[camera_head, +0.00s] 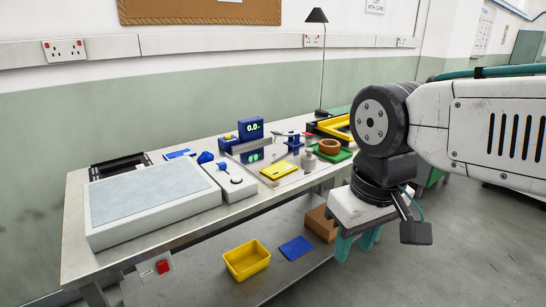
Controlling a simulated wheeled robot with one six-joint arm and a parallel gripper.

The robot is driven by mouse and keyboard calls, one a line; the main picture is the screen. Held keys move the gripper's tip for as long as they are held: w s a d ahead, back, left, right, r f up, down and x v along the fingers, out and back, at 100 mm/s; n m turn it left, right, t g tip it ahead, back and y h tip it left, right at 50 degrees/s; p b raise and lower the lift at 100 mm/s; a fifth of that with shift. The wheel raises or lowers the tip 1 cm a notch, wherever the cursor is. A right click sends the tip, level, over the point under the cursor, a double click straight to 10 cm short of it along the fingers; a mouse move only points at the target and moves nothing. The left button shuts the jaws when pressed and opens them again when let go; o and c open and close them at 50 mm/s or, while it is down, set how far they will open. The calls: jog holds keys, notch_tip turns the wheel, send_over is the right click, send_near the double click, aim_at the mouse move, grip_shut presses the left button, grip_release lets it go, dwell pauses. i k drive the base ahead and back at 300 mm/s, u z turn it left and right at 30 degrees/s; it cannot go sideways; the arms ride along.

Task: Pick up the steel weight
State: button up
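A small grey metallic piece (310,151) stands on the bench just left of the green tray; it looks like the steel weight, but it is too small to be sure. My gripper (357,243) hangs in front of the bench's right end, pointing down, to the right of and nearer than that piece. Its two teal fingers are apart, with nothing seen between them.
The green tray (340,155) holds a brown ring (329,146). A digital display (251,129), a yellow pad (279,170) and a large grey slab (145,198) stand on the bench. A yellow bin (246,261) and blue sheet (296,248) lie on the lower shelf.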

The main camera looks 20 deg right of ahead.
aim_at(308, 159)
jog(key=z, duration=0.15)
jog(key=i, duration=1.05)
jog(key=z, duration=0.6)
